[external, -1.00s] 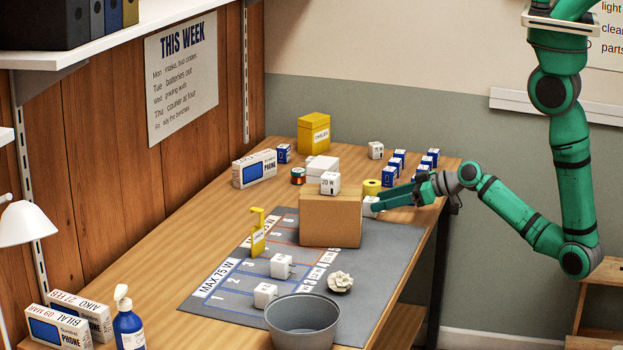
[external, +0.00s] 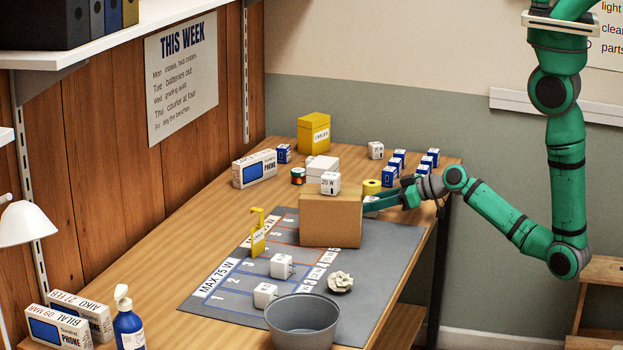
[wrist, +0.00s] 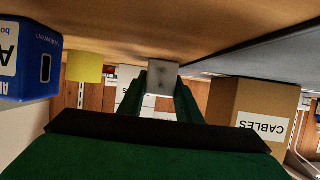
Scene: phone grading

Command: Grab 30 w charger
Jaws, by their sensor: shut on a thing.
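My gripper (external: 372,205) is low over the right edge of the desk, just right of the cardboard box (external: 330,220). In the wrist view its two green fingers (wrist: 161,92) are shut on a small pale cube-shaped charger (wrist: 163,78). No wattage is readable on the cube's visible face. In the external view the held cube is mostly hidden by the fingers and the box. A white charger marked 20 W (external: 330,183) sits on top of the box. Two white chargers, one farther back (external: 281,266) and one nearer (external: 265,295), stand on the grey mat (external: 390,255).
The box shows a CABLES label (wrist: 265,127) in the wrist view. A yellow roll (external: 372,187) and several blue boxes (external: 390,177) stand close behind my gripper. A grey bucket (external: 302,325) is at the mat's front. The mat's right side is clear.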

